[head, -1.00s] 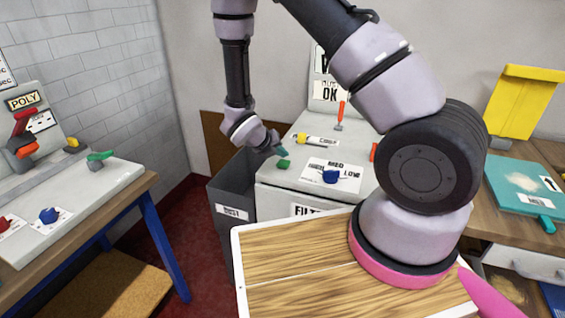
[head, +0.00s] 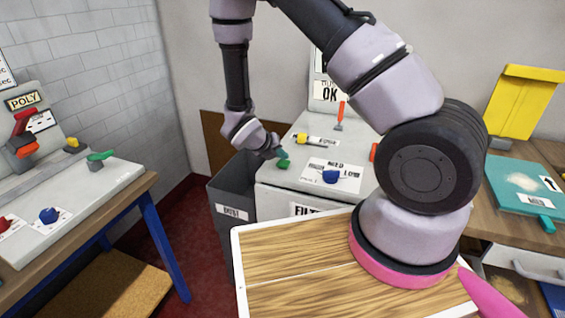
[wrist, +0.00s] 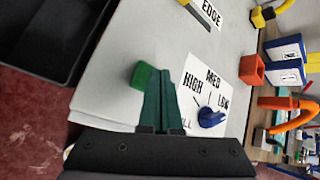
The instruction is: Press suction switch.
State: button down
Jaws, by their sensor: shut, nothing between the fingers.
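A small green block-shaped switch (head: 284,164) sits on the top of the grey filter unit (head: 270,182), near its left edge. It also shows in the wrist view (wrist: 142,75). My gripper (head: 280,153) is over the switch, with its dark green fingers shut and empty. In the wrist view the closed fingertips (wrist: 158,70) appear right beside the green switch, overlapping its right edge. I cannot tell whether they touch it. A blue knob (head: 331,176) stands on a white dial label to the right, marked HIGH, MED and LOW.
A yellow knob (head: 302,138) beside an EDGE label and a red-handled lever (head: 340,114) are further back on the unit. A dark bin (head: 232,200) stands left of it. A bench (head: 125,185) with a POLY machine is at far left.

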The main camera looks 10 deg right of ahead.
aim_at(282, 164)
jog(key=shift+f, duration=0.55)
dwell(0.6)
jog(key=shift+r, duration=1)
notch_tip(282, 164, up, 6)
dwell(0.4)
